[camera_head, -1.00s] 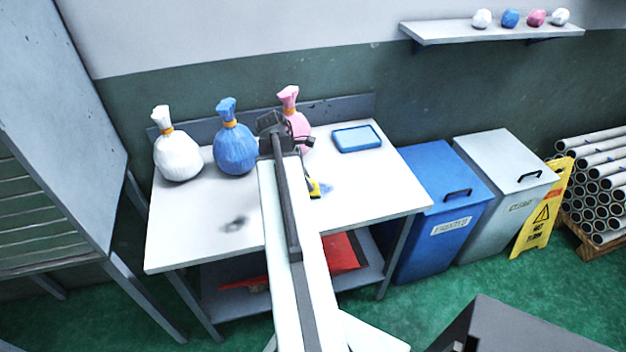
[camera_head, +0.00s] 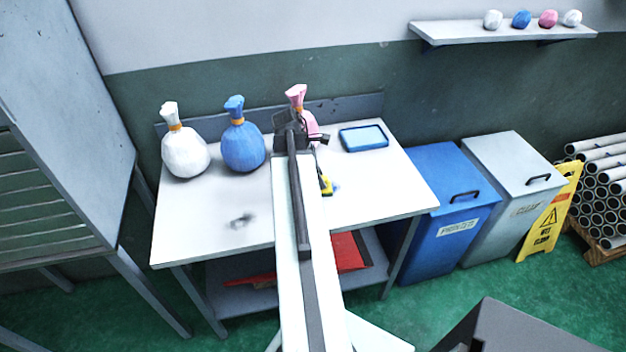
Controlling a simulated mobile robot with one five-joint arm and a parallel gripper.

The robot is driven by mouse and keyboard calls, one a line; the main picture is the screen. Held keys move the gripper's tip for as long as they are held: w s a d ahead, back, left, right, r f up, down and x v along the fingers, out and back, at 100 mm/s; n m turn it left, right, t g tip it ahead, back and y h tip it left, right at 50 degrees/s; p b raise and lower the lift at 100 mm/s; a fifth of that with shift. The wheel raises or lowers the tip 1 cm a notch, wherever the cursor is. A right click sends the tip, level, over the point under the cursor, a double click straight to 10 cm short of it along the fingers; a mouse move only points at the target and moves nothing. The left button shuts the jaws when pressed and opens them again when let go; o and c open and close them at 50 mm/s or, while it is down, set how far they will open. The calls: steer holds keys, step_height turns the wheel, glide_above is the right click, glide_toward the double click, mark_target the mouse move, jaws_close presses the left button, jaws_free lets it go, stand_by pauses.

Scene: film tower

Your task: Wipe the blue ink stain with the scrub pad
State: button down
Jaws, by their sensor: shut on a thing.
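The scrub pad (camera_head: 326,185) shows as a small yellow and dark piece at the table top, just right of my arm. The blue ink stain (camera_head: 336,187) is a small pale blue patch on the white table, at the pad's right edge. The pad seems to overlap part of it; I cannot tell how much stain lies under the pad or arm. My gripper (camera_head: 320,171) is mostly hidden behind my arm and is shut on the scrub pad, low over the table. Whether the pad presses on the surface is hard to tell.
A grey smudge (camera_head: 242,220) marks the white table (camera_head: 200,235) left of my arm. White (camera_head: 186,153), blue (camera_head: 243,148) and pink (camera_head: 297,97) tied bags stand along the back, the pink one partly behind my wrist. A blue tray (camera_head: 364,139) lies back right.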

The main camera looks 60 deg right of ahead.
mark_target(331, 185)
steer(key=shift+s+d+f, duration=0.1)
steer(key=shift+s+d, duration=1.2)
steer(key=shift+s, duration=0.05)
steer(key=shift+s+d, duration=1.35)
steer(key=shift+d, duration=0.05)
steer(key=shift+s+a+f, duration=0.15)
steer(key=shift+a, duration=0.1)
steer(key=shift+w+a, duration=1.3)
steer(key=shift+w, duration=0.1)
steer(key=shift+w+a, duration=1.35)
steer(key=shift+a, duration=0.05)
steer(key=shift+w+a, duration=1.3)
steer(key=shift+w, duration=0.05)
steer(key=shift+s+d, duration=4.1)
steer(key=shift+r, duration=0.2)
